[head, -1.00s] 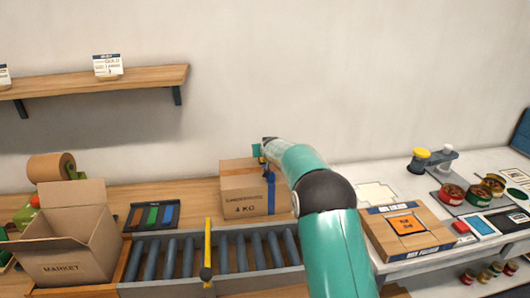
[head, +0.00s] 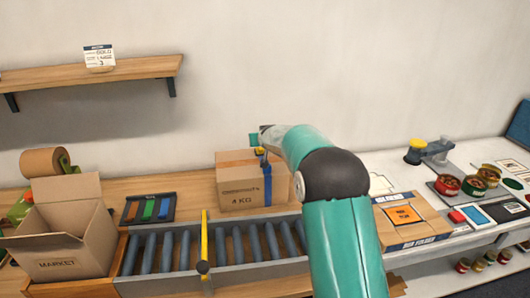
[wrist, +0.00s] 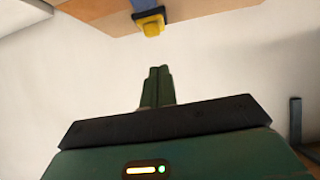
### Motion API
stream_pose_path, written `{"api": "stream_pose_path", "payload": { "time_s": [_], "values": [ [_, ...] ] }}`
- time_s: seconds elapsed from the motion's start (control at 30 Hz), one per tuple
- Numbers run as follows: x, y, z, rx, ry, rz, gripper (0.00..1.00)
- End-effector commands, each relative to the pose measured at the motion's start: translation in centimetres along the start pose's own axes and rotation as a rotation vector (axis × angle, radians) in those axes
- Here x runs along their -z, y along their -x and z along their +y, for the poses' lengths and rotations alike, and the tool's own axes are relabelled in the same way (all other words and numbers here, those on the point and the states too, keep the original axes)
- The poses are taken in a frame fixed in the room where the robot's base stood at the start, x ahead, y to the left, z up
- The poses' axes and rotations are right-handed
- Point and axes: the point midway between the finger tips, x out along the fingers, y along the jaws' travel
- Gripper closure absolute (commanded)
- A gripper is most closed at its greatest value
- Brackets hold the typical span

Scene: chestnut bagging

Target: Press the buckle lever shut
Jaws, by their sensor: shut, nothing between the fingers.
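A cardboard box (head: 236,193) stands on the wooden bench behind the roller conveyor. A blue strap (head: 267,187) runs over its top and down its front. The yellow buckle lever (head: 260,151) sits on the strap at the box's top edge; in the wrist view the lever (wrist: 152,27) stands out from the strap (wrist: 147,14). My gripper (wrist: 159,70) is shut and empty, its green fingertips pointing toward the lever with a visible gap. In the head view my gripper is mostly hidden behind my arm; a small green part shows above the box.
An open carton (head: 62,235) and a tray of coloured strips (head: 148,208) are to the left. A yellow bar (head: 204,240) crosses the conveyor (head: 180,278). The right counter holds a flat folder box (head: 405,222) and several cans (head: 447,185).

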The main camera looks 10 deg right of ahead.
Motion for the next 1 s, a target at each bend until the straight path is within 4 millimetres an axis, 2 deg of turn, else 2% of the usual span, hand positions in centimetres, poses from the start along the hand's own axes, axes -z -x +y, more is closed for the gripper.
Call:
{"api": "stream_pose_path", "payload": {
  "time_s": [0.2, 0.4, 0.83, 0.93, 1.0],
  "values": [
    [-2.8, 2.4, 0.0, -0.001, 0.000, -0.003, 1.00],
    [-4.4, 3.8, 0.0, -0.001, 0.000, -0.002, 1.00],
    [-4.7, 4.0, 0.0, 0.000, 0.000, -0.001, 1.00],
    [-4.3, 5.1, 0.0, -0.001, 0.001, -0.009, 1.00],
    [-3.8, 6.8, -0.1, -0.001, 0.002, -0.024, 1.00]
  ]
}}
